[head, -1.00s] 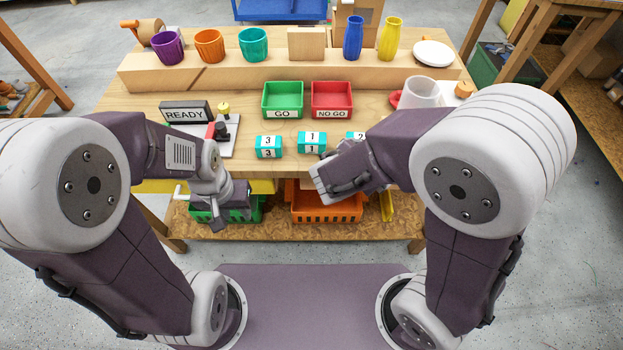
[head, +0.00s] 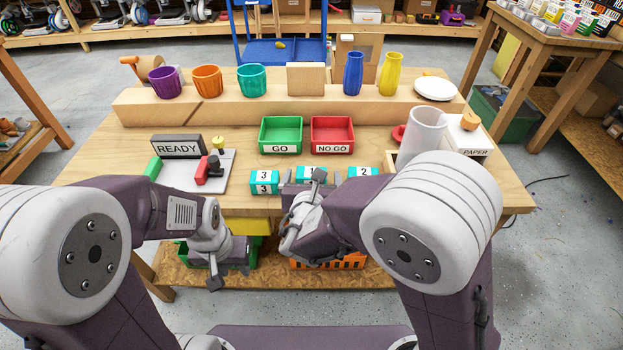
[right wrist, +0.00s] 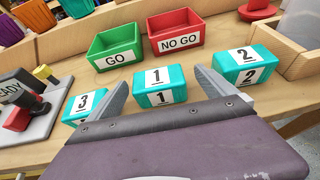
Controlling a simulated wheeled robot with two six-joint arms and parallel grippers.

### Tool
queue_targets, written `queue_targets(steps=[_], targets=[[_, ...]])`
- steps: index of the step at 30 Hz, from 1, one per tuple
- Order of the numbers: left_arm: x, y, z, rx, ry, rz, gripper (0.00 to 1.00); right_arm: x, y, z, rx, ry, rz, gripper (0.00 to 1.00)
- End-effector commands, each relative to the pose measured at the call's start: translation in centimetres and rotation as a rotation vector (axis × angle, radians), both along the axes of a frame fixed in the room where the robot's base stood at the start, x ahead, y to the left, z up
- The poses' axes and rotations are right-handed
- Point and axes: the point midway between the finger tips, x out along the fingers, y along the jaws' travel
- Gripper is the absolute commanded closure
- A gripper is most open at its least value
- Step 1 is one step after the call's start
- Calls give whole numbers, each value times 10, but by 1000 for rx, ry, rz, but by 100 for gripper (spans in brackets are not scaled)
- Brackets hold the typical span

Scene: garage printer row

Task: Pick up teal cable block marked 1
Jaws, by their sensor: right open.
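The teal cable block marked 1 (right wrist: 160,85) stands on the bench between the blocks marked 3 (right wrist: 84,106) and 2 (right wrist: 242,67). In the head view the block marked 1 (head: 306,172) is partly hidden behind my right gripper (head: 302,190). In the right wrist view my right gripper (right wrist: 160,92) is open, with one finger on each side of the block marked 1 and nothing held. My left gripper (head: 214,272) hangs low in front of the bench, away from the blocks; its jaw state is unclear.
Behind the blocks stand a green GO tray (head: 281,134) and a red NO GO tray (head: 332,134). A READY sign (head: 177,146) and a small fixture stand to the left. A white cup (head: 421,135) stands to the right.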

Motion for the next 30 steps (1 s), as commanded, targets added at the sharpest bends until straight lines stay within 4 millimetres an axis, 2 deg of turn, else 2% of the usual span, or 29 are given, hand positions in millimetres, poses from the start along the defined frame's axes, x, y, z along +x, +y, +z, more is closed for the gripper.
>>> queue_targets(steps=[6,9,16,17,21,24,30], targets=[[0,0,-7,0,0,0,64,35,1,-14,-1,1,-4,5],[0,0,-8,0,0,0,64,45,0,-17,0,0,-3,5],[0,0,-8,0,0,0,64,48,0,-17,1,1,-1,5],[0,0,-8,0,0,0,64,48,0,-17,1,1,-1,10],[0,0,-8,0,0,0,64,48,0,-17,1,1,-1,49],[0,0,-8,0,0,0,64,48,0,-17,1,1,-1,73],[0,0,-7,0,0,0,64,48,0,-17,1,1,-1,73]])
